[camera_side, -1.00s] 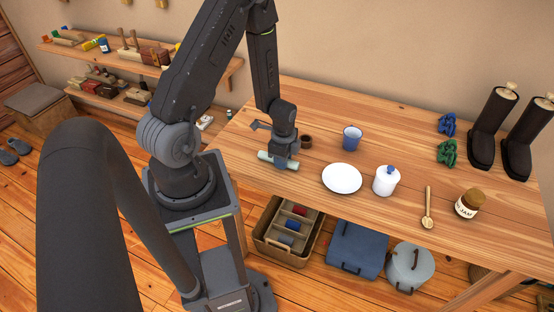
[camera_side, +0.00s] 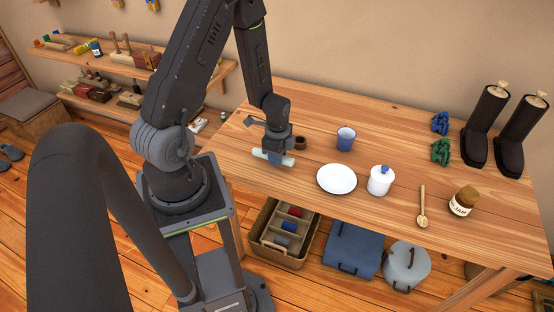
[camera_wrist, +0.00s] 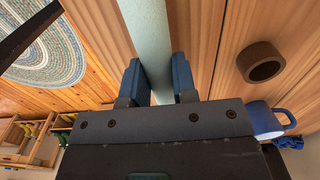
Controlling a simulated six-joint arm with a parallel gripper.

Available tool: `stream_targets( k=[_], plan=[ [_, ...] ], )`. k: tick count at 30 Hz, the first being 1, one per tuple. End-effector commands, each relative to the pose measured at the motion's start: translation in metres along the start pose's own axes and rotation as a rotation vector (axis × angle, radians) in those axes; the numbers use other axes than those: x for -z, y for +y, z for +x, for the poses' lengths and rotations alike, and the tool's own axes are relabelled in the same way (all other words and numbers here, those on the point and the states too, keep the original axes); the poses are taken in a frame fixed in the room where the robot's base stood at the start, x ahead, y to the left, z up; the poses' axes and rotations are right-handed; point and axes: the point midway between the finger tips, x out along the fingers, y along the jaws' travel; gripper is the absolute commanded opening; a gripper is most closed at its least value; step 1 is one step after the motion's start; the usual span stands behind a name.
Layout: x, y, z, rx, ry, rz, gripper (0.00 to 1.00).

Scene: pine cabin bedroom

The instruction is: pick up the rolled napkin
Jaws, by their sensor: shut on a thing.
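The rolled napkin, a pale green cylinder, shows in the side view (camera_side: 288,161) near the left end of the wooden table (camera_side: 330,112). It sticks out on both sides of my gripper (camera_side: 274,160). In the wrist view the napkin (camera_wrist: 148,32) runs up between the two blue finger pads of my gripper (camera_wrist: 159,82). My gripper is shut on it, and the part between the pads is partly hidden. The napkin looks at or just above the tabletop; the size of any gap is hard to tell.
A brown ring (camera_side: 300,143) lies close by on the right, with a blue mug (camera_side: 346,138) beyond it. A white plate (camera_side: 337,179), a white jar with a blue top (camera_side: 380,181), a wooden spoon (camera_side: 423,208) and a jam jar (camera_side: 463,201) stand further right. Boots (camera_side: 484,128) stand at the back.

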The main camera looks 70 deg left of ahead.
Motion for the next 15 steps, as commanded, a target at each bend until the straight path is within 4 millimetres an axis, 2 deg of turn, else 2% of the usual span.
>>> stream_targets(
  k=[3, 9, 15],
  plan=[
    [-0.003, -0.001, -0.023, 0.006, 0.002, -0.004, 0.0],
    [-0.052, 0.008, -0.049, 0.005, 0.001, -0.01, 0.0],
    [-0.09, 0.014, -0.072, 0.004, 0.001, -0.008, 0.0]
  ],
)
